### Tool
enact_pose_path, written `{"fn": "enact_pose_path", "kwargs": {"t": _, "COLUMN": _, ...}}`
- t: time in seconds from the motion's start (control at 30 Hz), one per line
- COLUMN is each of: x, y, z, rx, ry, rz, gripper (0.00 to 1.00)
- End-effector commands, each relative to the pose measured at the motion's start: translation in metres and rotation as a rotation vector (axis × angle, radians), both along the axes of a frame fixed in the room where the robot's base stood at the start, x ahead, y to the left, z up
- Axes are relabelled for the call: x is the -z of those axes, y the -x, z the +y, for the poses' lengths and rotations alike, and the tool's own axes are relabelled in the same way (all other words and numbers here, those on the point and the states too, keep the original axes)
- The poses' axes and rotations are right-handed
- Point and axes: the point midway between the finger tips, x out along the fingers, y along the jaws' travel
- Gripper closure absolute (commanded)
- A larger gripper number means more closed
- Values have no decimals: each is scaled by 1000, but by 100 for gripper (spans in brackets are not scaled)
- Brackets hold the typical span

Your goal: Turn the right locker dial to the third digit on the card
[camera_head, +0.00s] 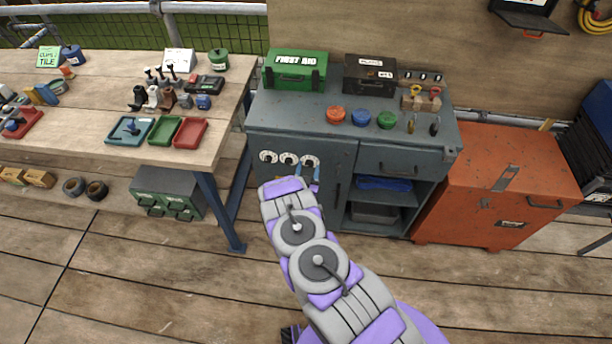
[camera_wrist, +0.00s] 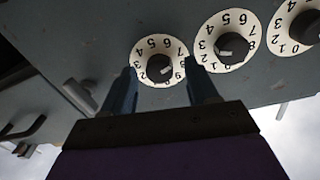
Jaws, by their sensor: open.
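Three white-faced dials with dark knobs sit in a row on the grey cabinet's front. The right dial (camera_head: 310,161) is nearest my gripper (camera_head: 309,172). In the wrist view the row appears reversed, with the right dial (camera_wrist: 158,61) at the left, the middle dial (camera_wrist: 228,41) beside it and the left dial (camera_wrist: 295,27) at the edge. My gripper (camera_wrist: 161,76) is open, its two blue fingers on either side of the right dial's near part. I cannot tell whether they touch it. A light mark shows on its knob. No card with readable digits shows; a white card (camera_head: 179,60) stands on the workbench.
The grey cabinet (camera_head: 300,118) carries a green first aid box (camera_head: 295,70), a dark box (camera_head: 369,75) and coloured round lids. A door handle (camera_head: 337,191) is right of the dials. A wooden workbench (camera_head: 95,95) stands left, an orange chest (camera_head: 500,185) right. Plank floor is clear in front.

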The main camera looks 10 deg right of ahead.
Motion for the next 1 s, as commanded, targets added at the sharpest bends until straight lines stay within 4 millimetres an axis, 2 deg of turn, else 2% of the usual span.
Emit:
{"fn": "enact_pose_path", "kwargs": {"t": 0.17, "x": 0, "y": 15, "z": 7, "rx": -3, "ry": -2, "rz": 3, "gripper": 41}}
{"fn": "enact_pose_path", "kwargs": {"t": 0.7, "x": 3, "y": 124, "z": 48, "rx": -7, "ry": 3, "rz": 4, "gripper": 41}}
{"fn": "enact_pose_path", "kwargs": {"t": 0.8, "x": 3, "y": 139, "z": 53, "rx": -5, "ry": 3, "rz": 3, "gripper": 41}}
{"fn": "enact_pose_path", "kwargs": {"t": 1.0, "x": 3, "y": 157, "z": 59, "rx": -1, "ry": 1, "rz": 2, "gripper": 41}}
